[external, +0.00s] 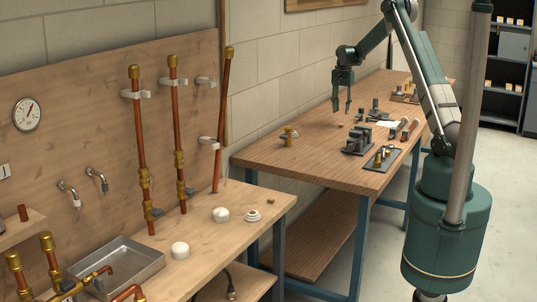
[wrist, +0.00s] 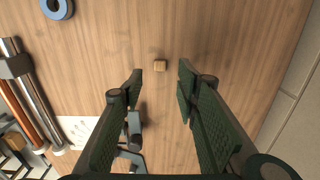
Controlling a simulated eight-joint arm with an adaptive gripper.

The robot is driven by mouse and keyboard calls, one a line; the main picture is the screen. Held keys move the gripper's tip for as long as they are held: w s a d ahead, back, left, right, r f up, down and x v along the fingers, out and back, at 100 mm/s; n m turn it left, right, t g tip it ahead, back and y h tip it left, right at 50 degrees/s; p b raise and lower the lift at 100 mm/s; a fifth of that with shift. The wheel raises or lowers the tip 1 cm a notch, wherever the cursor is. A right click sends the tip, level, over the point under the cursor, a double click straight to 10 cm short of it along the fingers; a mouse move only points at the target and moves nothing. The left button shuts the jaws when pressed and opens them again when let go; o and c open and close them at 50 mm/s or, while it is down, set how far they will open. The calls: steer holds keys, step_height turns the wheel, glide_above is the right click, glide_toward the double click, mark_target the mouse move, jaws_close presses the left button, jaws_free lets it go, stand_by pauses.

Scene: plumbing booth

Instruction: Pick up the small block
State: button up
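A small wooden block (wrist: 159,66) lies on the brown tabletop in the wrist view, in line with the gap between my fingertips and beyond them. In the external view a tiny block (external: 341,124) shows faintly on the far workbench, below my gripper. My gripper (external: 342,108) hangs above that workbench, pointing down. In the wrist view my gripper (wrist: 161,76) has its two fingers spread apart with nothing between them. The block is not touched by either finger.
The wrist view shows a blue ring (wrist: 57,9), pipes (wrist: 30,105) and white paper (wrist: 76,128) at left. Wood around the block is clear.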

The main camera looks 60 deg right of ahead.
mark_target(341, 126)
stand_by(0.3)
steer(key=shift+f, duration=1.3)
steer(key=shift+f, duration=0.1)
steer(key=shift+f, duration=2.5)
steer(key=shift+c, duration=0.3)
steer(key=c, duration=0.6)
